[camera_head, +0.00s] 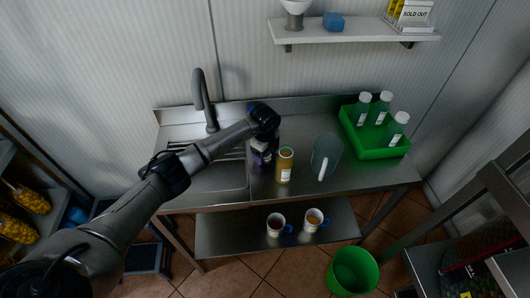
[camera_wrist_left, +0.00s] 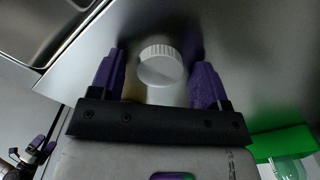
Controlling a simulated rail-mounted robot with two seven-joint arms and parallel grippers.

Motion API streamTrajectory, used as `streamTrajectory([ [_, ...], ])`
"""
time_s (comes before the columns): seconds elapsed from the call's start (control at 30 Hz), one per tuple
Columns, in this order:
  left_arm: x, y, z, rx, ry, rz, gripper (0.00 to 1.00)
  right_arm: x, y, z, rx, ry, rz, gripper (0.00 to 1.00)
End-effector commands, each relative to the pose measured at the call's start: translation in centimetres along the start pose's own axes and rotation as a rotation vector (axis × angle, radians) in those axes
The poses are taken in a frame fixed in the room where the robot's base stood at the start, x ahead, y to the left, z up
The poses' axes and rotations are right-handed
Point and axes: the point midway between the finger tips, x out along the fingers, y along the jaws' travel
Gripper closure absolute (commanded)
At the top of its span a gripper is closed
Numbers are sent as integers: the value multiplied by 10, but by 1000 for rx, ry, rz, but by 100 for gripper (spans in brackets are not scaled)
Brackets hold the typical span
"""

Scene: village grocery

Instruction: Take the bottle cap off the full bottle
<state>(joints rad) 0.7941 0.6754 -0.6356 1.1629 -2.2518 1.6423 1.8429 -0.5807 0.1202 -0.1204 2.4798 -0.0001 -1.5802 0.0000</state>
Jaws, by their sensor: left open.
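An amber-filled bottle (camera_head: 285,168) with a pale label stands upright on the steel counter. My left gripper (camera_head: 262,153), with purple fingers, points down just to its left and is open. In the left wrist view a round white ribbed cap (camera_wrist_left: 160,65) lies between and slightly beyond the open fingertips (camera_wrist_left: 160,80), with a gap on both sides. What is under the cap is mostly hidden, so I cannot tell whether it sits on a bottle.
A grey pitcher (camera_head: 326,152) stands right of the amber bottle. A green crate (camera_head: 390,151) holds clear bottles with white caps (camera_head: 380,108). A sink with a black tap (camera_head: 204,100) is at left. Two mugs (camera_head: 275,226) are on the lower shelf; a green bin (camera_head: 352,272) is on the floor.

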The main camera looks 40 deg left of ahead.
Motion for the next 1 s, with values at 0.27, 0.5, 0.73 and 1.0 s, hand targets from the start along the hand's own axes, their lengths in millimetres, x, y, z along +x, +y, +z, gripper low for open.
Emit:
streamTrajectory([
  [0.27,-9,0,0,0,0,-2,30,-2,0,-1,0,0,0,8],
  [0.5,-51,-1,0,1,-1,-3,30,-10,1,-3,0,0,0,8],
  [0.73,-91,0,0,0,0,-2,30,-15,1,-5,0,1,1,8],
  [1.0,-118,0,0,0,0,-1,30,-18,1,-6,0,1,1,8],
])
